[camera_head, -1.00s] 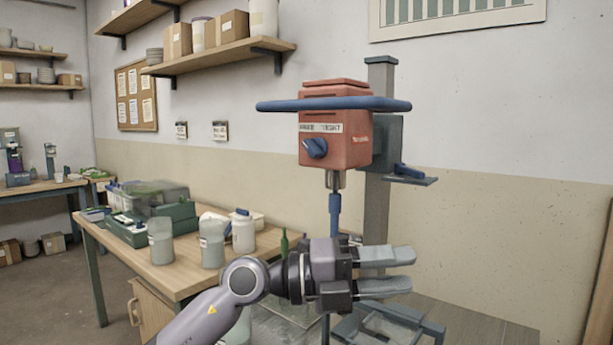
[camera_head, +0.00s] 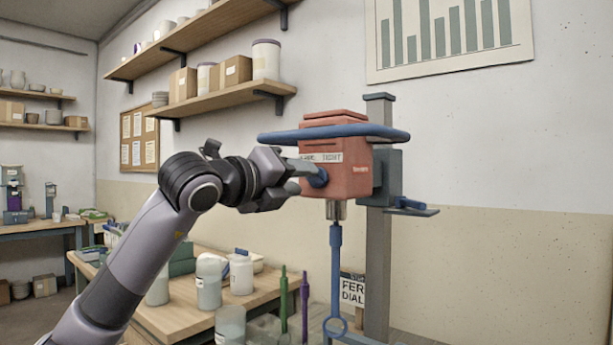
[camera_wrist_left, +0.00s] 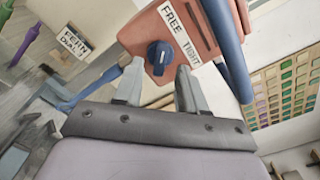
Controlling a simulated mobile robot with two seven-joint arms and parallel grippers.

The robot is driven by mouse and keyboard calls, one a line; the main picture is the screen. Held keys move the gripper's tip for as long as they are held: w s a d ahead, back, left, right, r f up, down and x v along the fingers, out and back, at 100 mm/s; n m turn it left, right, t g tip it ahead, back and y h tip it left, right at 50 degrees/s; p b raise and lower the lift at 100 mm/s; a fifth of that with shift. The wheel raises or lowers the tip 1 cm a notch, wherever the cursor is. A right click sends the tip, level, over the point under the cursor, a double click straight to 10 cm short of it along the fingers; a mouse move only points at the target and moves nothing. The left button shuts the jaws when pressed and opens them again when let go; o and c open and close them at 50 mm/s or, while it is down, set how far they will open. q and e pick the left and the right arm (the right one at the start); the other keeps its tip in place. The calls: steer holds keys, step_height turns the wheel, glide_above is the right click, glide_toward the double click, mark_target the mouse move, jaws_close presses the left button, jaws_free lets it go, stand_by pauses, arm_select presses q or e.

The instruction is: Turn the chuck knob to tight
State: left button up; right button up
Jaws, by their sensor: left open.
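The chuck knob (camera_head: 317,179) is a dark blue knob on the front of the red mixer head (camera_head: 350,180). A white label reading FREE and TIGHT sits beside it. In the left wrist view the knob (camera_wrist_left: 160,57) shows between my two fingertips, with a pale mark on its face; I cannot tell which word it points to. My left gripper (camera_head: 306,177) is open, its fingers reaching to the knob from the left. Whether they touch it is unclear. The grey chuck (camera_head: 336,210) below the head has a blue rod (camera_head: 336,260) under it. My right gripper is not seen.
A blue bar (camera_head: 335,134) runs across the head, just above my fingers. The head is on a grey post (camera_head: 378,255). A wooden table (camera_head: 185,318) with jars is at lower left. A FERN DIAL sign (camera_head: 352,290) stands behind the rod.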

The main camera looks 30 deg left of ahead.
mark_target(314, 178)
arm_select(q)
steer(key=w, duration=0.3)
steer(key=shift+d, duration=0.1)
jaws_close()
